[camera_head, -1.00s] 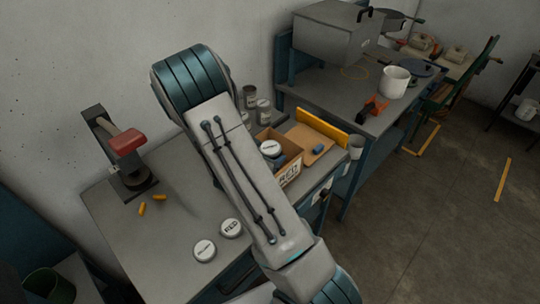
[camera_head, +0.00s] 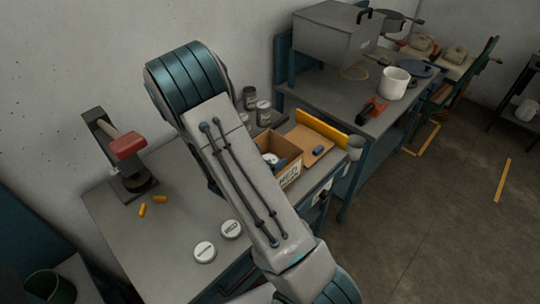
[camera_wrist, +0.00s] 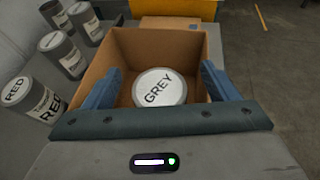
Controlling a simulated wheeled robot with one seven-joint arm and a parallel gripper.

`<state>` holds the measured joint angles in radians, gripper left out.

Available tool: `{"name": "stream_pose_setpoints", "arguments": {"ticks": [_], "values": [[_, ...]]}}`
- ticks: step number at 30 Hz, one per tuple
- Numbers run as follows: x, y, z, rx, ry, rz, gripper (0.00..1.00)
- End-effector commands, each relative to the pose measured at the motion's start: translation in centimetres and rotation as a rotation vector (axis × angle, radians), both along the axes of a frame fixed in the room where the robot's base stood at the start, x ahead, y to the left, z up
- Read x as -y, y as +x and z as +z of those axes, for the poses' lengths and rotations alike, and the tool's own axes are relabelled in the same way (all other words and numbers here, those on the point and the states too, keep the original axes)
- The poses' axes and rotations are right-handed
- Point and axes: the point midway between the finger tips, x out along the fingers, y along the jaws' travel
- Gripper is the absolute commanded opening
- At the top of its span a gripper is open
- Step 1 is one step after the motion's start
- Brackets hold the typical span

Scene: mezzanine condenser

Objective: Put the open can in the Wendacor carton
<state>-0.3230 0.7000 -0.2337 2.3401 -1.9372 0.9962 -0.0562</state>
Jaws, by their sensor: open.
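An open-topped brown carton (camera_head: 290,176) stands on the bench; it also shows in the wrist view (camera_wrist: 203,47). The print on its side is not clearly legible. A can with a white top marked GREY (camera_wrist: 160,87) sits inside it. Its top shows inside the carton in the head view (camera_head: 270,158). My gripper (camera_wrist: 161,70) is open over the carton, with one blue finger on each side of the GREY can and gaps between. My arm hides much of the gripper in the head view. I cannot tell which can is the open one.
Several grey cans, including one marked RED (camera_wrist: 35,97), stand left of the carton.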

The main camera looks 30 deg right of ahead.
Motion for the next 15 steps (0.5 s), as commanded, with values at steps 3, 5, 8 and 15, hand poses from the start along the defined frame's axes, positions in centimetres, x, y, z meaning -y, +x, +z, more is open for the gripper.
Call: {"name": "stream_pose_setpoints", "arguments": {"ticks": [3, 5, 8, 15], "values": [[-2.4, -1.3, 0.8, 0.004, 0.002, 0.005, 0.8], [-3.4, -2.0, 1.3, 0.001, 0.002, 0.006, 0.8], [-5.0, -2.9, 2.2, 0.002, 0.001, 0.004, 0.8], [-7.5, -4.5, 3.4, 0.0, 0.0, 0.002, 0.8]]}}
